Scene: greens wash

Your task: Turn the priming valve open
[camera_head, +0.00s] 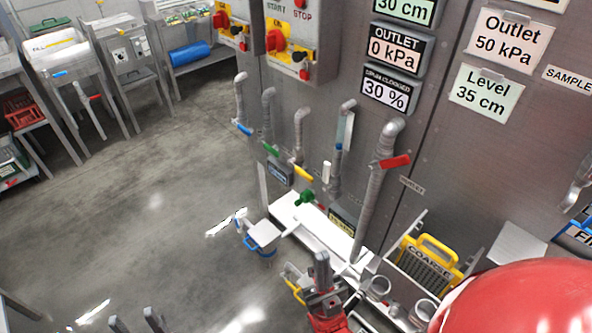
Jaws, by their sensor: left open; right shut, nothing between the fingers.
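Several pipes with coloured valve handles run down the grey panel: a blue lever (242,128), a green lever (270,150), a yellow lever (303,173), a white handle (326,172) and a red lever (395,161). A green knob (305,198) sits lower, above a white ledge. I cannot read a label that tells which one is the priming valve. My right gripper (322,262) is shut and empty, below the green knob and apart from the handles. My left gripper (136,320) is open and empty at the bottom edge, over the floor; only its fingertips show.
A yellow-handled basket marked COARSE (428,262) stands in a holder right of my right gripper. A small blue-handled item (262,238) is left of the ledge. Displays read OUTLET 0 kPa (395,48) and 30 % (386,93). Floor at left is clear; benches stand behind.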

